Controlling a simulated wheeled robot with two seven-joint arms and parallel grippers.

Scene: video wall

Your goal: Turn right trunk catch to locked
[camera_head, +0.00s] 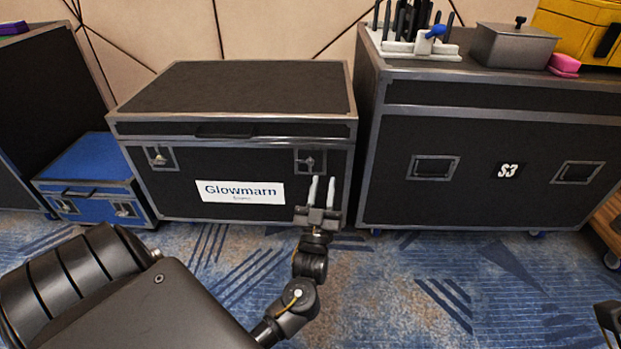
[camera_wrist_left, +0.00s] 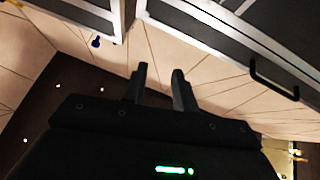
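The black trunk (camera_head: 232,127) with metal edges and a white "Glowmarn" label stands against the wall, lid down. Its right catch (camera_head: 309,162) is a small metal latch in a square plate on the front. The catch is too small to tell how its lever is turned. The left catch (camera_head: 159,156) shows on the same front. My left gripper (camera_head: 322,184) is open and empty, fingers pointing up, just below and slightly right of the right catch, apart from it in the picture. Its parted fingers also show in the left wrist view (camera_wrist_left: 159,85), where no catch shows.
A large black case (camera_head: 490,147) marked S3 stands close on the right, with a tool rack (camera_head: 412,46) and grey box (camera_head: 512,46) on top. A blue case (camera_head: 93,167) stands left of the trunk. The patterned carpet in front is clear. A dark part at the lower right edge is unclear.

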